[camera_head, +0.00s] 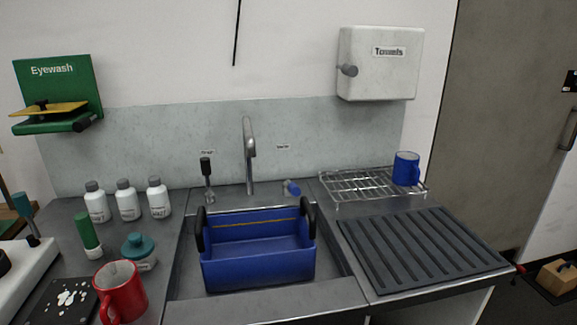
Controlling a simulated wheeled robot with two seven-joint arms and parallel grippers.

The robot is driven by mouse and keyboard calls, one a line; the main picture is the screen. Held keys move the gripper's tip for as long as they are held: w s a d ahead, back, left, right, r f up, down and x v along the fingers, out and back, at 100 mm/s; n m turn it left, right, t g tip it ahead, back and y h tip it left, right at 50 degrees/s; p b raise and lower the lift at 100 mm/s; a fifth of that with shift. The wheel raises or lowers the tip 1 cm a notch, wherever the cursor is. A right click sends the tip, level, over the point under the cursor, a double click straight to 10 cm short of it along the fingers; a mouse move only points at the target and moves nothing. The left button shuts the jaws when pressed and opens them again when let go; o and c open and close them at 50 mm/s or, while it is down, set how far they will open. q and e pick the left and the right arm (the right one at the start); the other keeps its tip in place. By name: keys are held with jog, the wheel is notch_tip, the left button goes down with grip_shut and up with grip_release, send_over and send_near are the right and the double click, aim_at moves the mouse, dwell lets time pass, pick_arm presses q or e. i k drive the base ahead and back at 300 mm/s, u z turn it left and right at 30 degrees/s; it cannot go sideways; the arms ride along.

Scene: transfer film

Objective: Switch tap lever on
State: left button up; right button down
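A grey metal tap (249,160) with a bent spout stands at the back of the sink. To its left is an upright lever (206,167) with a black handle on a metal base. To its right is a short blue handle (291,187), low and tilted sideways. A small label is on the wall above each handle, too small to read surely. A blue tub (258,268) with black side handles sits in the sink below the spout. No water stream is visible. Neither of my grippers is in view.
Several white bottles (127,202), a teal-lidded jar (139,253) and a red mug (121,292) stand on the left counter. A wire rack (350,186) holds a blue mug (406,168). A dark ribbed mat (420,250) lies at right. A towel dispenser (360,50) hangs above.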

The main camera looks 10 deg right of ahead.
aim_at(295, 189)
jog(key=k, duration=0.5)
jog(key=z, duration=1.45)
jog(key=i, duration=1)
jog(key=u, duration=2.55)
jog(key=i, duration=0.25)
jog(key=z, duration=0.05)
